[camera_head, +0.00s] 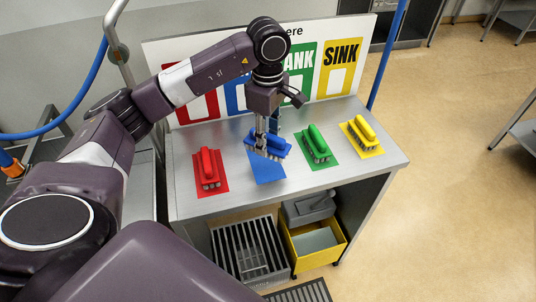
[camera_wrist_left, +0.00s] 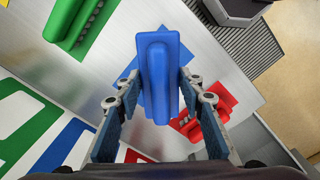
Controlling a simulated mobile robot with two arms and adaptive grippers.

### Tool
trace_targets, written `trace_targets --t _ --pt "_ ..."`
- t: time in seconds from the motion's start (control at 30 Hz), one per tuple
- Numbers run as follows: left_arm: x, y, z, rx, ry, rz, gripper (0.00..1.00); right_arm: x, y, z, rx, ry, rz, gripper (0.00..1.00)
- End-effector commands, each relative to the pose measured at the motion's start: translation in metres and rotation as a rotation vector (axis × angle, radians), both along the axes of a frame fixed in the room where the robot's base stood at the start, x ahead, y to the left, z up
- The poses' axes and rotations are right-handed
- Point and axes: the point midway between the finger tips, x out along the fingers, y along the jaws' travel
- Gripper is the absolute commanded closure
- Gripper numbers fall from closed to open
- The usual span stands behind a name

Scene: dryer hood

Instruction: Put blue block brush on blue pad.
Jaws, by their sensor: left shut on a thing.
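The blue block brush (camera_head: 278,146) is in my left gripper (camera_head: 261,144), at the blue pad (camera_head: 268,172) on the metal table. The pad's front part is bare; the brush covers its back part. I cannot tell for sure whether the bristles touch the pad. In the left wrist view the blue brush (camera_wrist_left: 158,70) stands between the two fingers of my left gripper (camera_wrist_left: 158,88), which is shut on it. The pad shows behind the brush, turned a little against it. My right gripper is not in view.
A red brush (camera_head: 209,168) lies on a red pad to the left. A green brush (camera_head: 317,141) and a yellow brush (camera_head: 361,130) lie on their pads to the right. A signboard (camera_head: 337,54) stands behind. A yellow bin (camera_head: 291,250) is under the table.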

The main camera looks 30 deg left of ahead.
Motion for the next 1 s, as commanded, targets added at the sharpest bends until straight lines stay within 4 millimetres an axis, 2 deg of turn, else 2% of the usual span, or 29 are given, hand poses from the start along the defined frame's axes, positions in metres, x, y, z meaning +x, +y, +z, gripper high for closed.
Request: trace_targets --t 0.03,0.1,0.2,0.37,0.53,0.67,0.93,0.97,1.0 --pt "-0.001 0.0 -0.008 0.0 0.004 0.0 0.87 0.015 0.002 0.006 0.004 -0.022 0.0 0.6" --pt "-0.001 0.0 -0.017 0.0 0.003 0.0 0.87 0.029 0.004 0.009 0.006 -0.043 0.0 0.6" --pt "0.0 0.0 -0.025 0.0 0.001 0.0 0.87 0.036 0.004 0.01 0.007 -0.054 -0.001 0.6" --pt "-0.002 0.0 -0.044 0.001 0.005 0.0 0.87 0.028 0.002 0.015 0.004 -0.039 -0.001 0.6" --pt "-0.001 0.0 -0.065 0.0 0.001 -0.001 0.87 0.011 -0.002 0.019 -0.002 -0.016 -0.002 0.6" --pt "0.0 0.0 -0.07 -0.001 -0.001 -0.001 0.87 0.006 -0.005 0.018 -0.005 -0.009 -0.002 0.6" --pt "0.0 0.0 -0.073 0.0 -0.001 -0.001 0.87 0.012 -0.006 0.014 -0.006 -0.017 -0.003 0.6" --pt "0.0 0.0 -0.072 0.0 -0.001 -0.001 0.62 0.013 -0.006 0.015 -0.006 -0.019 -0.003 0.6" --pt "0.0 0.0 -0.072 0.0 -0.001 -0.001 0.58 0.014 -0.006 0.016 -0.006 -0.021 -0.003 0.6"
